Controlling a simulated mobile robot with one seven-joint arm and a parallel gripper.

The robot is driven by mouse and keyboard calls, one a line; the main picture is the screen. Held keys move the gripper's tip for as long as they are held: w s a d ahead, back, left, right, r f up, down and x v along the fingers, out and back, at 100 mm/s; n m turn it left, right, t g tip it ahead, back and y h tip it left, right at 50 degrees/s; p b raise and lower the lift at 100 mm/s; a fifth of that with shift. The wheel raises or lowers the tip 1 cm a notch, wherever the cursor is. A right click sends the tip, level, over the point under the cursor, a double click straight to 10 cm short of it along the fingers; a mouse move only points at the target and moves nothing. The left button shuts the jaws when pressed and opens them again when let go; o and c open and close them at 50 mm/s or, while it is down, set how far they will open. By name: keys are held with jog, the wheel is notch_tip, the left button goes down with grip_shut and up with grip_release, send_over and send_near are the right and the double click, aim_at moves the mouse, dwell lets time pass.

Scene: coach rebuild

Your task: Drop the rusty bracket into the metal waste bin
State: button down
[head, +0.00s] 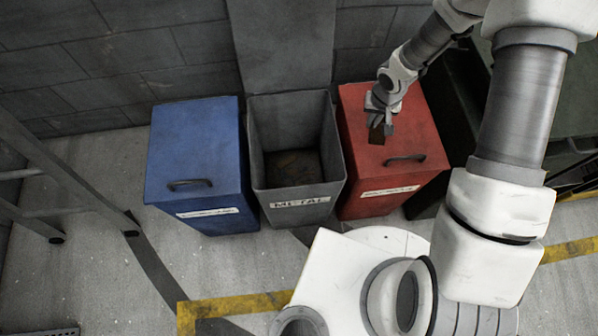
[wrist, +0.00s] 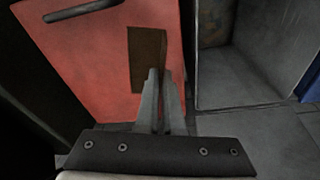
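The rusty bracket (head: 376,134) is a small flat brown plate. In the wrist view the bracket (wrist: 147,55) stands out beyond my fingertips, with its lower right corner between them. My gripper (head: 380,118) is shut on the bracket, and its fingers are close together in the wrist view (wrist: 160,75). It holds the bracket over the lid of the red bin, to the right of the metal waste bin. The metal waste bin (head: 290,112) is grey, open-topped and labelled METAL. Dark brown material shows at its bottom. It also shows at the right in the wrist view (wrist: 265,75).
The red bin (head: 360,185) and the blue bin (head: 195,145) flank the metal bin, both with closed lids and handles. A grey panel (head: 282,45) stands behind the metal bin. A ladder-like frame (head: 75,185) is at the left. Space above the bins looks clear.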

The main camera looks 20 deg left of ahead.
jog(key=s+a+f+n+b, duration=0.2)
jog(key=a+b, duration=0.2)
jog(key=a, duration=0.7)
jog(key=s+a+f+n+b, duration=0.15)
jog(key=a+b, duration=0.25)
jog(key=a, duration=0.7)
notch_tip(320, 180, down, 6)
jog(key=b, duration=0.3)
jog(key=shift+f+y, duration=0.2)
jog(key=shift+y, duration=0.1)
jog(key=c, duration=1)
grip_release()
jog(key=shift+d, duration=0.1)
jog(key=shift+o, duration=0.2)
notch_tip(320, 180, up, 17)
jog(key=s+d+p, duration=0.1)
jog(key=s+p, duration=0.1)
jog(key=p, duration=0.2)
jog(key=shift+s+d+p, duration=0.15)
jog(key=shift+d+p, duration=0.05)
jog(key=shift+p, duration=0.2)
